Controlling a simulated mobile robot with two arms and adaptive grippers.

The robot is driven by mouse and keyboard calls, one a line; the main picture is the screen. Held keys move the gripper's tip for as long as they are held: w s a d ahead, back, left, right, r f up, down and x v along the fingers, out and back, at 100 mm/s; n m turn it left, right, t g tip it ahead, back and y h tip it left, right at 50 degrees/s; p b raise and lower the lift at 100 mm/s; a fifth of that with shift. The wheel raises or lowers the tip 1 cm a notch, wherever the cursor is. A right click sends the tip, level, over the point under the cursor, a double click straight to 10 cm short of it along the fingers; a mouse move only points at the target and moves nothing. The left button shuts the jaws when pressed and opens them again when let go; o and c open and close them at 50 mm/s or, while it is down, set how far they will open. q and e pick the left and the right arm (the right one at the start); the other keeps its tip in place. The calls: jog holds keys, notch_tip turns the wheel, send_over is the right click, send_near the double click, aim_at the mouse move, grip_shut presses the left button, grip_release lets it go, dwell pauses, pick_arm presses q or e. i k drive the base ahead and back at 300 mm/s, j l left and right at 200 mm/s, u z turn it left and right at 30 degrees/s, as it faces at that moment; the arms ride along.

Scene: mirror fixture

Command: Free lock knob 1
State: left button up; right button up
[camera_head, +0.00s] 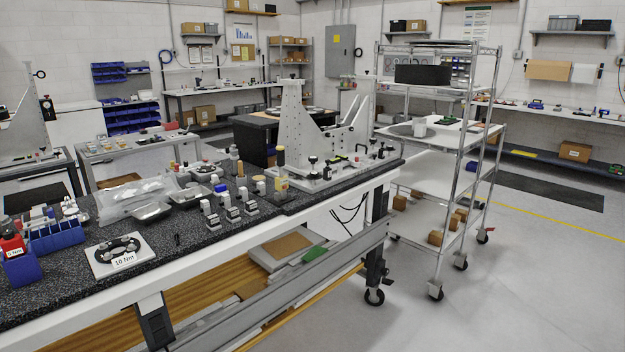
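A light grey mirror fixture (297,125) stands upright on a flat base plate (322,178) at the far right end of the dark speckled workbench (330,195). A second triangular bracket (352,131) stands behind it to the right. Several small black knobs show on and around the base plate, one at its front (327,172) and one near its right end (381,151). I cannot tell which of them is lock knob 1, or whether any is locked. Neither of my grippers is in this view.
Small black-and-white blocks (231,213), a yellow-handled tool (281,172), clear-wrapped parts (145,197) and a ring on a "10 Nm" plate (117,252) crowd the bench. A wire shelf cart (440,150) stands right of it. The floor at the lower right is free.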

aim_at(314, 176)
jog(key=i+z, duration=0.25)
jog(key=i, duration=0.65)
jog(key=i+j+z, duration=0.1)
jog(key=i+z, duration=0.2)
jog(key=i, duration=0.55)
